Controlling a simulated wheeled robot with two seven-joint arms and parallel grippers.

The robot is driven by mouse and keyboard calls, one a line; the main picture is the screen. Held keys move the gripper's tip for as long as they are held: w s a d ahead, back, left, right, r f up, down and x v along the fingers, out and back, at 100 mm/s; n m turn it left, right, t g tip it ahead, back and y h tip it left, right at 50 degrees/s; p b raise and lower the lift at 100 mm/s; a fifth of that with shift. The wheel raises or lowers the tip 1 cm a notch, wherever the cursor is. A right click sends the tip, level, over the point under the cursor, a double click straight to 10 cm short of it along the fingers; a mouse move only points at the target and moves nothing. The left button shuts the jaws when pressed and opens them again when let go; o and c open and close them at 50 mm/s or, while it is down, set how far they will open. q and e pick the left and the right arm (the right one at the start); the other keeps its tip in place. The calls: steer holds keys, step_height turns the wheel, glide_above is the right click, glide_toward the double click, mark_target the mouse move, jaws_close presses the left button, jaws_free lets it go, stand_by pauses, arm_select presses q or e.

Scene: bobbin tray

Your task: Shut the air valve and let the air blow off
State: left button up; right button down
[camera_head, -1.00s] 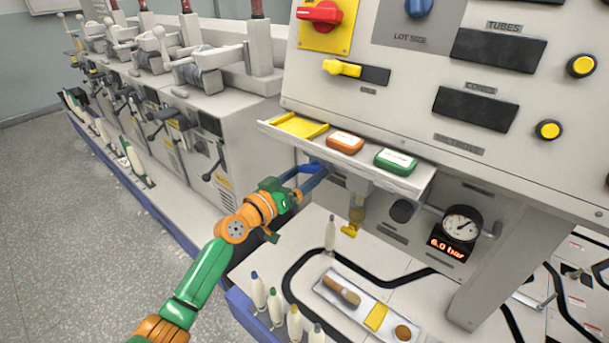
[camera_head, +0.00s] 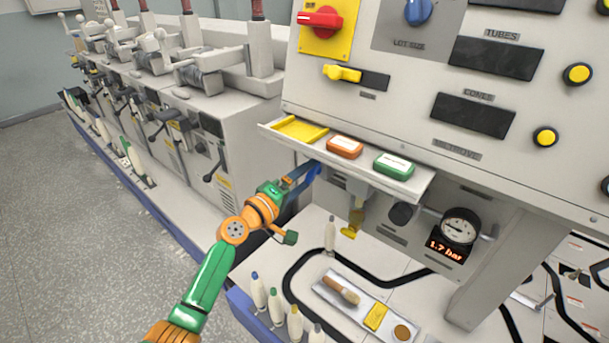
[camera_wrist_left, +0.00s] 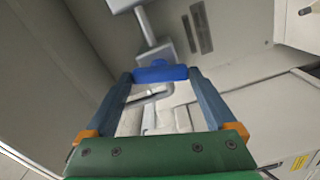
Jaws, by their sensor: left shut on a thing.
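The blue valve handle (camera_wrist_left: 160,73) shows between my fingertips in the left wrist view, at the end of a grey fitting. My left gripper (camera_head: 309,175) is shut on this handle, under the left part of the panel's shelf; in the head view the fingers partly hide it. The round pressure gauge (camera_head: 460,227) is at the right below the panel, and its lit display (camera_head: 446,250) reads 1.7 bar. My right gripper is not in view.
The shelf (camera_head: 425,188) with a yellow tray, an orange box and a green box juts out just above my left gripper. A yellow-ended fitting (camera_head: 350,232) hangs to its right.

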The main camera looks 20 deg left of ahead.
arm_select(q)
steer(key=shift+n+p, duration=0.35)
steer(key=shift+n, duration=1.25)
steer(key=o, duration=1.1)
steer(key=shift+c, duration=0.2)
steer(key=v, duration=0.7)
